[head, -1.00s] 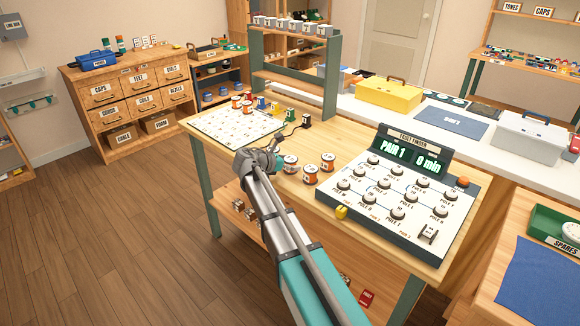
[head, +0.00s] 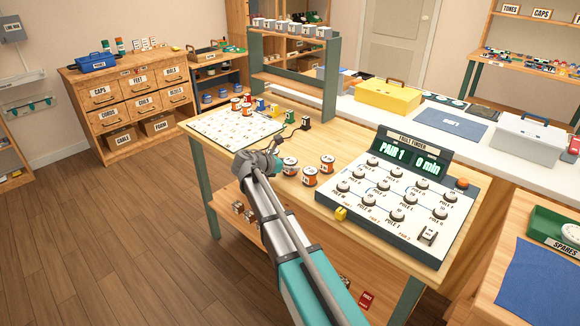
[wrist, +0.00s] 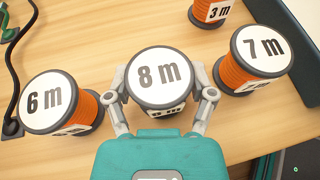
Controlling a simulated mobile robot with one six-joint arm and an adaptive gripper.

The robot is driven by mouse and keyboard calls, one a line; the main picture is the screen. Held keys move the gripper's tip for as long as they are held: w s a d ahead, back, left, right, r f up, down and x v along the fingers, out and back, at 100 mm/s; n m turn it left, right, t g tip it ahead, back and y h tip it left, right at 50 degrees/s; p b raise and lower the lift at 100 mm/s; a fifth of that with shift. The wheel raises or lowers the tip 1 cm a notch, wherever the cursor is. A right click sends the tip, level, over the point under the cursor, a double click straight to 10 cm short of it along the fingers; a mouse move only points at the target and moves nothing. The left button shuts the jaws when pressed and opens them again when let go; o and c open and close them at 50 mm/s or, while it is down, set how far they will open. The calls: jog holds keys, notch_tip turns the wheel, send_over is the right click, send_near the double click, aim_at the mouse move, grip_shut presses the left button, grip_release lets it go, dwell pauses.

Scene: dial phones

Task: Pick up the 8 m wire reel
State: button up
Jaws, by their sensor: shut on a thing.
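The 8 m wire reel (wrist: 160,78) stands upright in the middle of the wrist view, with "8 m" on its white top. My gripper (wrist: 164,98) has one finger on each side of it and is shut on it. The reel's lower part is mostly hidden by my gripper. In the head view my gripper (head: 262,163) is at the workbench's near edge, and it hides the 8 m reel there. I cannot tell whether the reel is clear of the bench.
The 6 m reel (wrist: 50,102) is close on the left and the 7 m reel (wrist: 262,56) close on the right. The 3 m reel (wrist: 213,10) is farther back. A black cable (wrist: 14,70) runs along the left. The fault finder panel (head: 397,205) stands right on the bench.

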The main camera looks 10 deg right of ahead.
jog(key=shift+r, duration=0.15)
notch_tip(320, 180, up, 3)
jog(key=p, duration=0.3)
jog(key=s+a+r+p, duration=0.1)
jog(key=r+p, duration=0.1)
jog(key=s+a+r+p, duration=0.1)
jog(key=r+p, duration=0.1)
jog(key=s+a+r+p, duration=0.1)
jog(key=a+r+p, duration=0.1)
jog(key=shift+s+r+p, duration=0.15)
jog(key=shift+p, duration=0.15)
jog(key=shift+s+d+p+v, duration=0.15)
jog(key=shift+s+p+v, duration=0.3)
jog(key=shift+v, duration=1.1)
jog(key=shift+s+d+p+v, duration=0.2)
jog(key=shift+p+v, duration=0.45)
jog(key=shift+v, duration=0.85)
jog(key=shift+s+d+p+v, duration=0.1)
jog(key=shift+s+p+v, duration=0.35)
jog(key=shift+v, duration=1.1)
